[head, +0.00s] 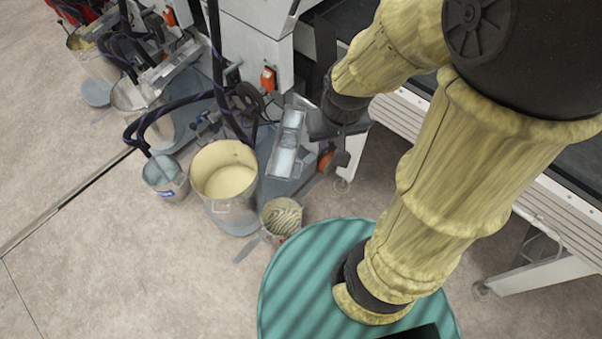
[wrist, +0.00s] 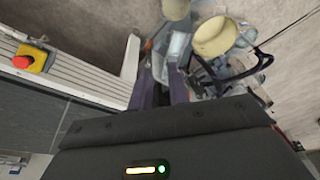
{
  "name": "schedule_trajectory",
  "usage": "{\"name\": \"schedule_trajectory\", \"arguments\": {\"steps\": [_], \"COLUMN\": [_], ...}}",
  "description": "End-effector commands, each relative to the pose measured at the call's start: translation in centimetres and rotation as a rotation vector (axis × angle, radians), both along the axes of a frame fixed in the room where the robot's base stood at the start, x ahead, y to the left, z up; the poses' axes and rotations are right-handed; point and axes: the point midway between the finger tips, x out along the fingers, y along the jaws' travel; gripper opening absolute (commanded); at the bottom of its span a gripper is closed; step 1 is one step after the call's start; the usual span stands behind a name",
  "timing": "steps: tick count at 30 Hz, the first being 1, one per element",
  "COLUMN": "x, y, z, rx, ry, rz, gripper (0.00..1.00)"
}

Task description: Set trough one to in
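A metal trough (head: 288,142) lies tilted beside the machine's end, above a grey base plate, near the large bucket. A second trough-like metal part (head: 165,70) is further back at upper left. No label shows which is trough one. My gripper (head: 338,150) is just right of the nearer trough, partly hidden by its own dark body. In the wrist view, the two dark fingers of my gripper (wrist: 161,92) stand apart with a gap between them. The grey trough (wrist: 178,46) shows beyond the fingertips. I cannot tell if they touch it.
A large bucket of cream liquid (head: 224,178), a small pail (head: 282,216) and a grey can (head: 165,176) stand below the trough. Black hoses (head: 180,104) hang beside them. An emergency stop (wrist: 34,56) sits on the machine rail. Open floor (head: 120,260) lies at lower left.

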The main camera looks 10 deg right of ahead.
Motion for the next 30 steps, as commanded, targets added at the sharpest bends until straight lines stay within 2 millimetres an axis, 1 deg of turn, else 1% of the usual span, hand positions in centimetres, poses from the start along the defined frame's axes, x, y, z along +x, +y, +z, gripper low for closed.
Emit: {"name": "schedule_trajectory", "arguments": {"steps": [2, 5, 8, 12, 14, 18, 20, 24, 29, 30], "x": [0.3, 1.1, 2.3, 4.4, 5.2, 7.0, 7.7, 9.1, 10.6, 10.9], "y": [-0.2, -0.7, -1.5, -2.6, -3.1, -3.9, -4.2, -4.7, -5.0, -5.0], "z": [-1.2, -3.4, -6.7, -11.7, -13.8, -18.7, -20.7, -25.6, -31.0, -32.3], "rx": [-0.003, -0.009, -0.015, -0.015, -0.009, 0.012, 0.027, 0.069, 0.136, 0.156], "ry": [-0.006, -0.025, -0.058, -0.118, -0.144, -0.204, -0.23, -0.287, -0.352, -0.368], "rz": [-0.006, -0.018, -0.035, -0.062, -0.073, -0.096, -0.103, -0.124, -0.149, -0.157], "gripper": [0.18, 0.18, 0.18, 0.18, 0.18, 0.18, 0.18, 0.18, 0.18, 0.18]}}
